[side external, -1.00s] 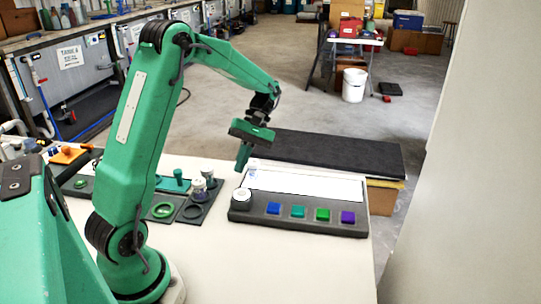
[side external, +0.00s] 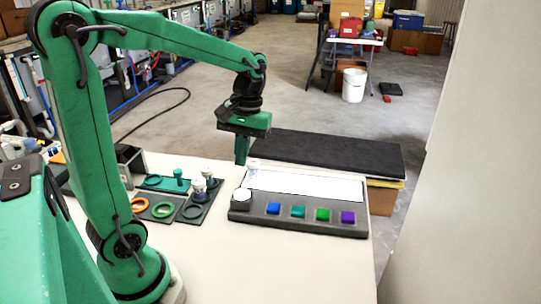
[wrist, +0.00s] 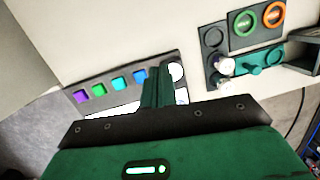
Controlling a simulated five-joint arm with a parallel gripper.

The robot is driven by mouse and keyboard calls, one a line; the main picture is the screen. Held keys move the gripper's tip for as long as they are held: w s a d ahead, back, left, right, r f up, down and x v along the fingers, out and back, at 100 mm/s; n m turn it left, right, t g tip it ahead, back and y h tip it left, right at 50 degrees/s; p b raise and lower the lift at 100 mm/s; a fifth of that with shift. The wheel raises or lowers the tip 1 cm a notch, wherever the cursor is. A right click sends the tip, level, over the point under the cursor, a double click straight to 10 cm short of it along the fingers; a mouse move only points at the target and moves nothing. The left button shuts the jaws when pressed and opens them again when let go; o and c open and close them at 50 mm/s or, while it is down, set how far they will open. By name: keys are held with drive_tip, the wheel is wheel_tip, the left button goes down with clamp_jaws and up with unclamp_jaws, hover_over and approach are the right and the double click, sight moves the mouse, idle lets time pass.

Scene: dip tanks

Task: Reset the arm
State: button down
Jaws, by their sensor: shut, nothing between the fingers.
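My gripper (side external: 242,150) points down above the left end of a dark panel (side external: 300,228) with a white screen area. Its fingers are together with nothing between them. In the wrist view the shut fingers (wrist: 158,80) stand over the panel's end by a white round knob. The panel carries blue, teal, green and purple square buttons and a white round knob (side external: 242,197) at its left. The fingers look apart from the panel in the side view.
Left of the panel are dark trays with an orange ring (side external: 139,205), a green ring (side external: 163,210), a green peg piece (side external: 178,176) and white-topped small items (side external: 207,177). A dark box (side external: 129,158) stands behind. The white table's front is clear. A black slab (side external: 330,153) lies behind the panel.

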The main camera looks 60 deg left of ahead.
drive_tip(key=s+d+r+m+t, duration=0.3)
drive_tip(key=s+d+m+t, duration=0.4)
drive_tip(key=m, duration=0.1)
drive_tip(key=shift+r+t, duration=0.2)
drive_tip(key=shift+t, duration=0.1)
drive_tip(key=shift+s, duration=0.1)
idle(2.5)
drive_tip(key=c, duration=0.9)
unclamp_jaws()
drive_tip(key=shift+w+a, duration=0.1)
drive_tip(key=shift+w, duration=0.1)
drive_tip(key=shift+c, duration=0.2)
drive_tip(key=shift+w+a+f+m, duration=0.15)
drive_tip(key=shift+w+m, duration=0.45)
drive_tip(key=shift+w, duration=0.2)
drive_tip(key=shift+w+a+f+m+g, duration=0.95)
drive_tip(key=shift+w+f+m, duration=0.4)
drive_tip(key=shift+w+f, duration=0.95)
drive_tip(key=shift+w+a+f+m+g, duration=0.9)
drive_tip(key=shift+w+f+m, duration=0.4)
drive_tip(key=shift+w+f, duration=1)
drive_tip(key=shift+w+a+f+m+g, duration=0.95)
drive_tip(key=shift+w+f+m, duration=0.4)
drive_tip(key=shift+w+f, duration=0.95)
drive_tip(key=shift+w+r, duration=0.1)
drive_tip(key=shift+w, duration=0.05)
